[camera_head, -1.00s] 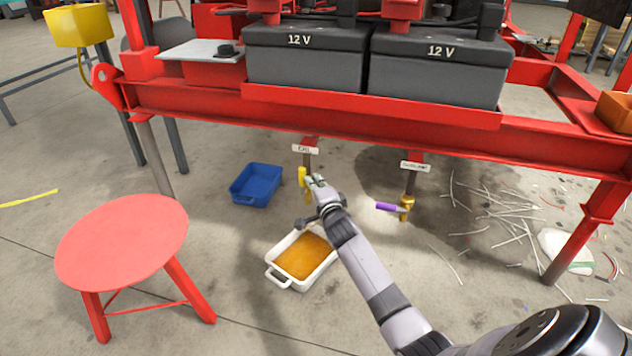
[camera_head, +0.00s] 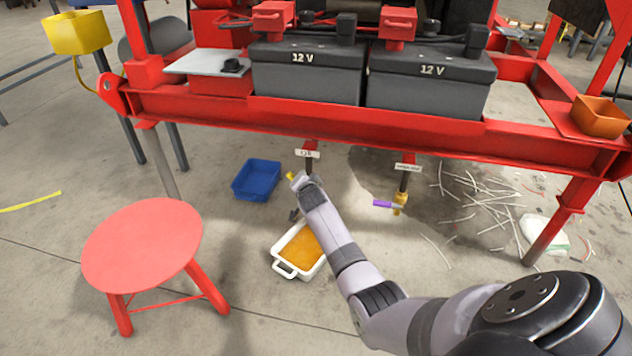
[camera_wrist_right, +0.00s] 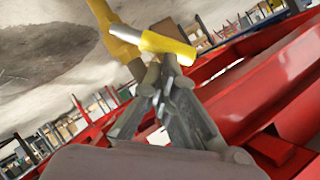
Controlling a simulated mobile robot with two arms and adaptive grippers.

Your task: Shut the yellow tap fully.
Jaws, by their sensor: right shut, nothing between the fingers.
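The yellow tap's handle (camera_head: 290,176) shows as a small yellow end left of my right wrist, under a white label on the red frame; the rest of the tap is hidden behind my arm. In the right wrist view its yellow handle sleeve (camera_wrist_right: 168,47) lies just beyond my fingertips, with the brass-coloured tap body (camera_wrist_right: 122,32) to its left. My right gripper (camera_wrist_right: 161,72) is shut and empty, its tips touching or very close to the sleeve. My left gripper is out of view.
A white tray of orange-brown liquid (camera_head: 284,268) stands below the tap. A blue tray (camera_head: 257,180) is to its left. A purple-handled tap (camera_head: 384,204) hangs to the right. The red frame beam (camera_head: 200,108) runs above; a red stool (camera_head: 142,245) stands front left.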

